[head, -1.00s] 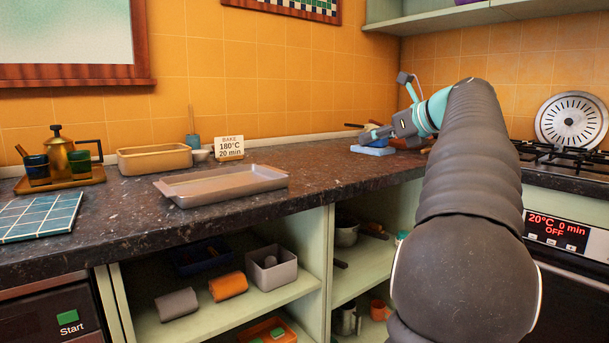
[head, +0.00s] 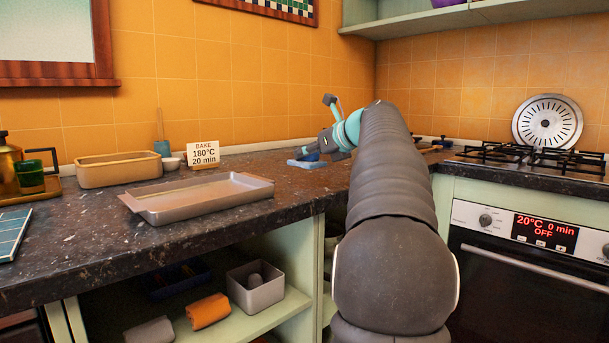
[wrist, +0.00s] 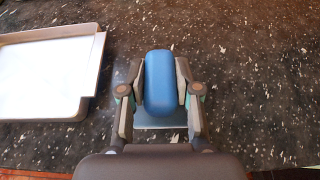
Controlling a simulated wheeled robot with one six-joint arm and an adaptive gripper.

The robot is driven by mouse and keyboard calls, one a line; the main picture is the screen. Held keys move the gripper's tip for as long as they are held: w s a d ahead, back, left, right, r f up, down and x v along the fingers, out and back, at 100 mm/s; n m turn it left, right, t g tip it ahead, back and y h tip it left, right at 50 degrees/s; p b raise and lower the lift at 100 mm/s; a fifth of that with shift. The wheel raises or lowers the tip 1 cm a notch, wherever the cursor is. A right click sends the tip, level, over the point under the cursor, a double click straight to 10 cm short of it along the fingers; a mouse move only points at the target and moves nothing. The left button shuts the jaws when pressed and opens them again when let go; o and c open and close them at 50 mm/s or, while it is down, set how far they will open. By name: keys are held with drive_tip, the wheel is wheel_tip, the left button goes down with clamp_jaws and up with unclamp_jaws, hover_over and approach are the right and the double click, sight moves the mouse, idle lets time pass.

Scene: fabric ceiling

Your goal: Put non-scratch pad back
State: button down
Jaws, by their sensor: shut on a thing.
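The non-scratch pad, a rounded blue grip above a flat pale-blue base, is between my fingers in the wrist view (wrist: 162,80). In the head view the pad (head: 307,162) shows low over the back of the dark counter. My gripper (wrist: 161,85) is shut on the blue grip, with a finger on each side. The gripper also shows in the head view (head: 322,150), partly hidden by my arm. I cannot tell whether the pale base touches the counter.
A shallow metal tray (head: 262,183) lies on the counter left of the pad. Behind it are a tan baking dish (head: 118,170) and a bake sign (head: 204,156). The gas hob (head: 540,161) is to the right. Counter around the pad is mostly clear.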

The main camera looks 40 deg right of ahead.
sight(304, 185)
drive_tip(key=shift+x, duration=0.75)
drive_tip(key=shift+f+b, duration=0.8)
drive_tip(key=shift+f, duration=1.3)
drive_tip(key=shift+f, duration=0.15)
drive_tip(key=c, duration=0.8)
unclamp_jaws()
drive_tip(key=p+v, duration=0.1)
drive_tip(key=v, duration=1.1)
drive_tip(key=shift+a, duration=0.1)
